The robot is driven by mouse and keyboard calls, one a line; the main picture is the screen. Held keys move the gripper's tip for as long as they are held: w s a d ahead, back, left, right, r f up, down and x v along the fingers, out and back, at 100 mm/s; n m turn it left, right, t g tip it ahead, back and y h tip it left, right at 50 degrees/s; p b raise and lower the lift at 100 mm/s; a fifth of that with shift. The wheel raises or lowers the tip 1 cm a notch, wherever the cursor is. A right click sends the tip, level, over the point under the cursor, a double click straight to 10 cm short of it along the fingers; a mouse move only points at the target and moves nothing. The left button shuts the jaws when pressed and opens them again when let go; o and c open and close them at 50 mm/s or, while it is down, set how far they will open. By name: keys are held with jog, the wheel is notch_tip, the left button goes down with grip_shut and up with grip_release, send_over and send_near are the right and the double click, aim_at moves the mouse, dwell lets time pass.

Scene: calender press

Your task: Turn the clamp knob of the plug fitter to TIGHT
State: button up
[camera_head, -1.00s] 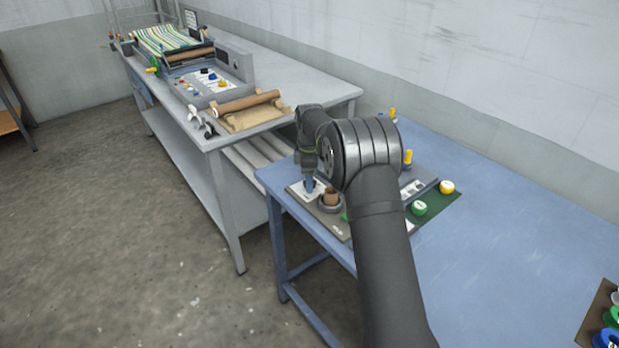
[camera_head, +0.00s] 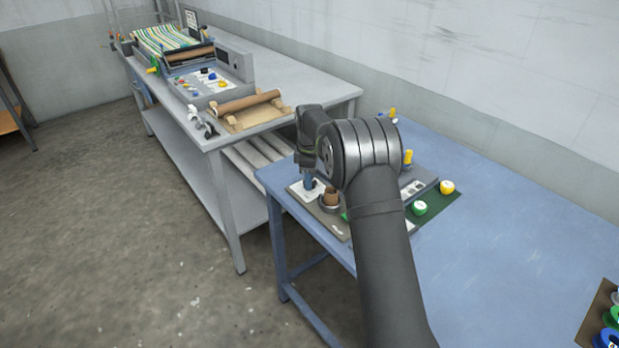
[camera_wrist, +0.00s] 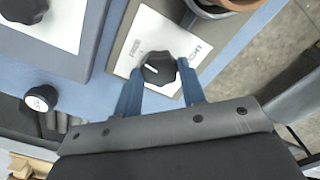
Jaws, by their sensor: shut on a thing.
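The clamp knob (camera_wrist: 159,67) is black and lobed, on a white label plate (camera_wrist: 135,50) in the wrist view. My gripper (camera_wrist: 160,74) has its two blue fingers shut on the knob, one on each side. The knob's white pointer mark points left in the picture, away from the TIGHT lettering (camera_wrist: 192,50) on the right. Small lettering, hard to read, is at the upper left of the knob. In the head view my gripper (camera_head: 308,183) is low over the plug fitter (camera_head: 337,227), where the knob is hidden.
A brown plug sits in a round grey holder (camera_head: 329,205) close beside the gripper. Green (camera_head: 419,208) and yellow (camera_head: 447,187) round pieces lie on a green mat to the right. The blue table (camera_head: 510,240) is mostly clear. A grey bench with a roller press (camera_head: 190,65) stands behind.

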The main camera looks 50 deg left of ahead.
jog(key=m, duration=1)
jog(key=shift+m, duration=0.4)
jog(key=m, duration=0.3)
jog(key=shift+w+m, duration=0.1)
jog(key=shift+m, duration=0.2)
jog(key=m, duration=1.2)
jog(key=o, duration=1)
